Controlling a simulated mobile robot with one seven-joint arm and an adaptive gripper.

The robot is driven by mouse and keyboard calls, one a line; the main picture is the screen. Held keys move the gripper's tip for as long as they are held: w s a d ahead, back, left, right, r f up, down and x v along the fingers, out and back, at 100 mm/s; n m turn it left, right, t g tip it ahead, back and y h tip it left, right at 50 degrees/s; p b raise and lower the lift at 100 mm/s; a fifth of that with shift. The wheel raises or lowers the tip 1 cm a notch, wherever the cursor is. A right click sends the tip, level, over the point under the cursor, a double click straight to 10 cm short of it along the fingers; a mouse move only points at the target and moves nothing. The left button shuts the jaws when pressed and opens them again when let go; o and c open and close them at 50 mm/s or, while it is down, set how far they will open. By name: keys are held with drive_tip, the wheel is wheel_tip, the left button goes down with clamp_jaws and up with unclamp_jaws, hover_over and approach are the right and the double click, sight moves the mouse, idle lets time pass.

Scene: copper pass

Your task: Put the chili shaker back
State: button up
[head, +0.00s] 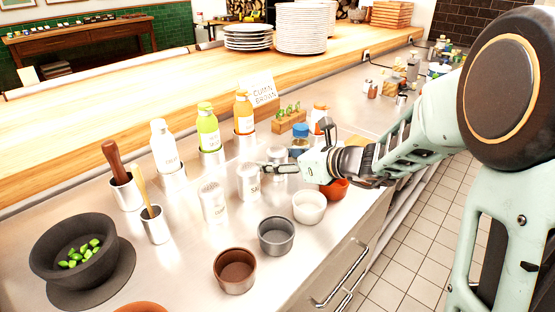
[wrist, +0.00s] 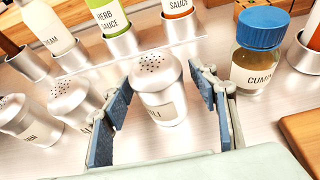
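A white shaker with a perforated silver top (wrist: 158,95) stands between my gripper's fingers in the wrist view; its label is partly hidden and ends in "LI". My gripper (wrist: 162,82) is open around it, with a visible gap on the right side and a narrow one on the left. In the head view my gripper (head: 288,166) is low over the steel counter, at the right end of a row of shakers. The shaker at the fingers (head: 276,157) is mostly hidden there. Two similar shakers (head: 248,183) (head: 214,202) stand to its left.
A blue-capped cumin jar (wrist: 256,55) stands just right of my gripper. Sauce bottles (head: 208,132) sit in steel holders behind. A small wooden planter (head: 289,121) and a lettered card (head: 263,91) are farther back. Bowls (head: 276,236) stand in front, and a mortar (head: 75,250) at left.

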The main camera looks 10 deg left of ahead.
drive_tip(key=shift+r, duration=0.25)
drive_tip(key=p+v, duration=0.2)
drive_tip(key=v, duration=1)
drive_tip(key=shift+d+f, duration=0.1)
